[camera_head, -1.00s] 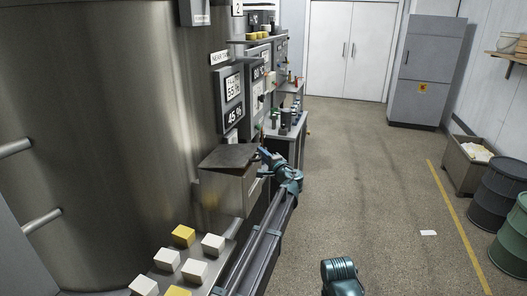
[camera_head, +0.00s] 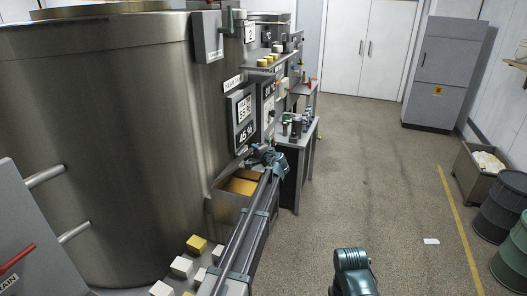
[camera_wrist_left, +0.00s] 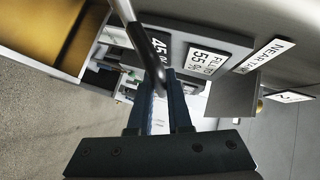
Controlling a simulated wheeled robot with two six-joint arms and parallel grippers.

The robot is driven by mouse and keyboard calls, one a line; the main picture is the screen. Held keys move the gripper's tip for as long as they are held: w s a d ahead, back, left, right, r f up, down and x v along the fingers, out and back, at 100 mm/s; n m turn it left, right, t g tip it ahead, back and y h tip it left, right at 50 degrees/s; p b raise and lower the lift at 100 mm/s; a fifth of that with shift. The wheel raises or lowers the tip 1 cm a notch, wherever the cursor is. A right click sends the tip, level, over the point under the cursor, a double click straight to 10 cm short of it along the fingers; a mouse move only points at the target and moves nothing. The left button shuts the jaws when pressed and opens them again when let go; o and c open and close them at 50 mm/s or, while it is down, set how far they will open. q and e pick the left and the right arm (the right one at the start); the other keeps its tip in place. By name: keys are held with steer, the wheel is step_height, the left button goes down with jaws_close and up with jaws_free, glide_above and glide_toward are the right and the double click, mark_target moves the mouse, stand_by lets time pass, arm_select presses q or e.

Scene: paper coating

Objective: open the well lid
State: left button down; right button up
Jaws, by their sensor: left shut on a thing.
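The well (camera_head: 222,199) is a grey metal box against the big steel tank. Its top is uncovered and its yellow-brown inside shows; the well also shows at the upper left of the left wrist view (camera_wrist_left: 85,40). My left gripper (camera_head: 258,153) is above the well's far side, by the panels. In the left wrist view my left gripper (camera_wrist_left: 160,75) is shut on a dark bar, which looks like the handle of the well lid. The lid's plate is hard to make out, apparently raised and seen nearly edge-on. My right gripper is out of view; only part of that arm shows.
Display panels (camera_head: 242,118) hang on the tank just beyond the well. White and yellow blocks (camera_head: 181,266) sit at the near left of my left arm. A side table (camera_head: 297,140) with small items stands behind.

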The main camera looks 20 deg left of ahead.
arm_select(q)
steer(key=a+r+p, duration=0.6)
steer(key=a+r, duration=0.1)
steer(key=a, duration=0.5)
steer(key=shift+w+a+r, duration=0.2)
steer(key=shift+w+a, duration=0.05)
steer(key=c, duration=0.8)
jaws_free()
steer(key=shift+c, duration=0.2)
steer(key=shift+s, duration=0.1)
